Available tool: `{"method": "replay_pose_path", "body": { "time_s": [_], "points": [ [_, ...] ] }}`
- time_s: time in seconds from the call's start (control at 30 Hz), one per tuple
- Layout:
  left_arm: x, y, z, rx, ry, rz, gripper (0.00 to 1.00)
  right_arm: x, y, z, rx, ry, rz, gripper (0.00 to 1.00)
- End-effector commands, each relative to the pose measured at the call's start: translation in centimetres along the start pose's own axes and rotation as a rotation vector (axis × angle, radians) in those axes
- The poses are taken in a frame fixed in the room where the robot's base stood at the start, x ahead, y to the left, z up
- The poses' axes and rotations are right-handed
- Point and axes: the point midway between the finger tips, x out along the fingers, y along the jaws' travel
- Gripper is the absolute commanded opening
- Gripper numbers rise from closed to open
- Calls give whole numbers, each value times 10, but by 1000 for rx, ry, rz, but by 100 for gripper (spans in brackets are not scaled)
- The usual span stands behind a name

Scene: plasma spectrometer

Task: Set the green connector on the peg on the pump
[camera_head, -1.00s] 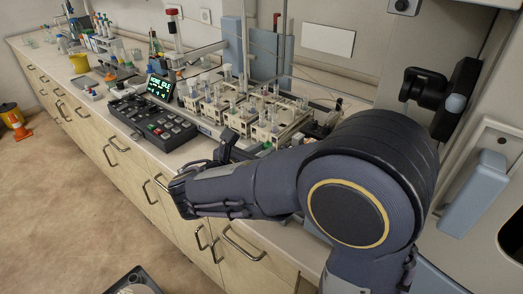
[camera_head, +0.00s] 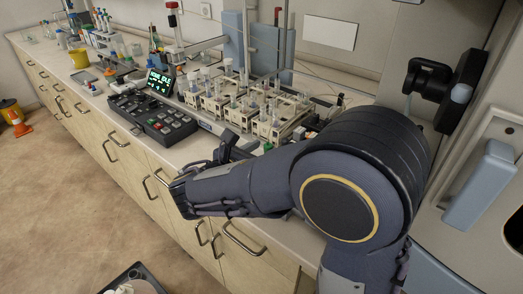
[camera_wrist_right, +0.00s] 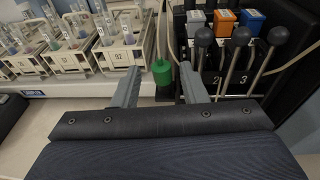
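The green connector (camera_wrist_right: 162,73) is a small green cylinder at the lower end of a pale tube in the right wrist view. My right gripper (camera_wrist_right: 158,76) is open, with one finger on each side of the connector in the picture. I cannot tell whether it touches either finger. In the head view my right gripper (camera_head: 233,148) is at the bench's front edge, partly hidden by its own arm. A black unit (camera_wrist_right: 284,88) with numbered, ball-topped levers stands right of the connector; it may be the pump. I cannot make out the peg. My left gripper is not in view.
Blue and orange blocks (camera_wrist_right: 224,22) sit behind the levers. A black control panel (camera_head: 160,122) lies left along the bench. The floor in front is mostly clear.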

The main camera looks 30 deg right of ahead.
Motion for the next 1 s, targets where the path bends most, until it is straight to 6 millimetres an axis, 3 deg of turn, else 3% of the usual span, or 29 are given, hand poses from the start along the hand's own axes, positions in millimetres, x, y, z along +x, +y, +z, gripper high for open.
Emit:
{"method": "replay_pose_path", "body": {
  "time_s": [0.37, 0.8, 1.0],
  "points": [
    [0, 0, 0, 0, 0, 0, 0, -2, -3, -3, -4, 8, -12, 44],
    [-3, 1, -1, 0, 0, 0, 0, -70, 1, -1, -2, 0, 0, 44],
    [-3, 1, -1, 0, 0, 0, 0, -79, 1, -1, -2, 0, -2, 44]
  ]
}}
